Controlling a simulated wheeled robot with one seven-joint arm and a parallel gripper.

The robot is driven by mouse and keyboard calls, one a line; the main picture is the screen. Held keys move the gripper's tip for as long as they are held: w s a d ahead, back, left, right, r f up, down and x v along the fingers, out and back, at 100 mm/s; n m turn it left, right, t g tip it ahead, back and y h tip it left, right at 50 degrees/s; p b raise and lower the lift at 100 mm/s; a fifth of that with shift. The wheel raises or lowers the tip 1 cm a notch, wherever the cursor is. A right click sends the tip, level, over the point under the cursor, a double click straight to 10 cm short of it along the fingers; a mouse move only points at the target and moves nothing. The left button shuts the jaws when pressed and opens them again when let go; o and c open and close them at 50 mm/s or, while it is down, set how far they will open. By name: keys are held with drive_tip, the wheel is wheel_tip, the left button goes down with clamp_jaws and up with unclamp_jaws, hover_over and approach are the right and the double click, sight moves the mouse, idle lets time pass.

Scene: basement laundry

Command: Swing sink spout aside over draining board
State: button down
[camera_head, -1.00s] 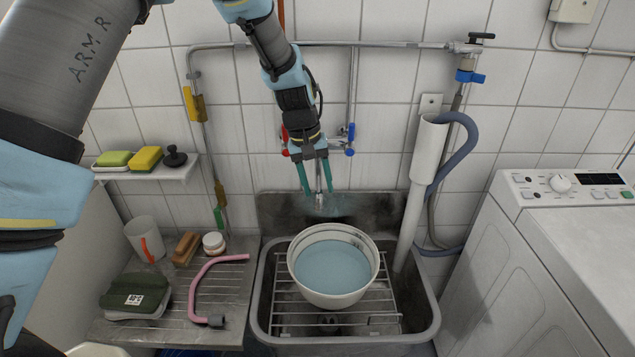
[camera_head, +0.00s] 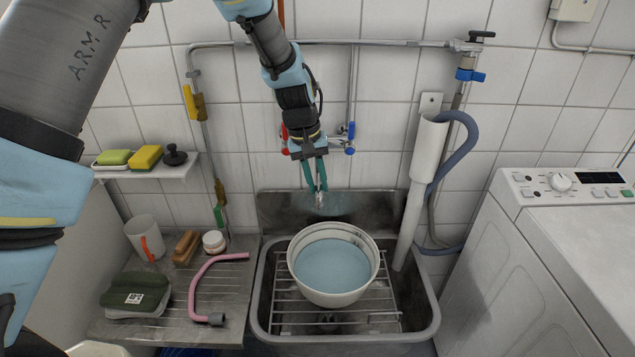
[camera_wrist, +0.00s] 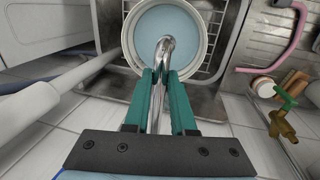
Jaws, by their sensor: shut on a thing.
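The chrome sink spout (camera_wrist: 166,50) reaches out over the white bucket in the wrist view. My gripper (camera_head: 318,192) is shut on the spout, with its teal fingers on either side of it; the fingers also show in the wrist view (camera_wrist: 160,78). In the head view my gripper hides most of the spout. The wall tap with red and blue handles (camera_head: 350,140) is partly behind my wrist. The draining board (camera_head: 180,305) is left of the sink (camera_head: 428,315) in the head view.
A bucket of water (camera_head: 330,300) stands on the rack in the sink. A pink hose (camera_head: 194,285), a green cloth (camera_head: 135,290), a brush (camera_head: 186,248), a jar (camera_head: 214,242) and a mug (camera_head: 144,238) are on the draining board. A white standpipe (camera_head: 410,220) rises at the sink's right.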

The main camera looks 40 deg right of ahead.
idle(0.8)
drive_tip(key=w+a+m+y+b, duration=0.1)
drive_tip(key=w+a+m+b, duration=0.1)
drive_tip(key=w+m, duration=0.3)
drive_tip(key=shift+w+a+m+g, duration=0.3)
drive_tip(key=shift+a, duration=0.6)
drive_tip(key=c, duration=0.8)
unclamp_jaws()
drive_tip(key=shift+o, duration=0.2)
wheel_tip(320, 180, up, 11)
drive_tip(key=w+b, duration=0.2)
drive_tip(key=b, duration=0.1)
drive_tip(key=shift+a+f, duration=0.15)
drive_tip(key=shift+a, duration=0.3)
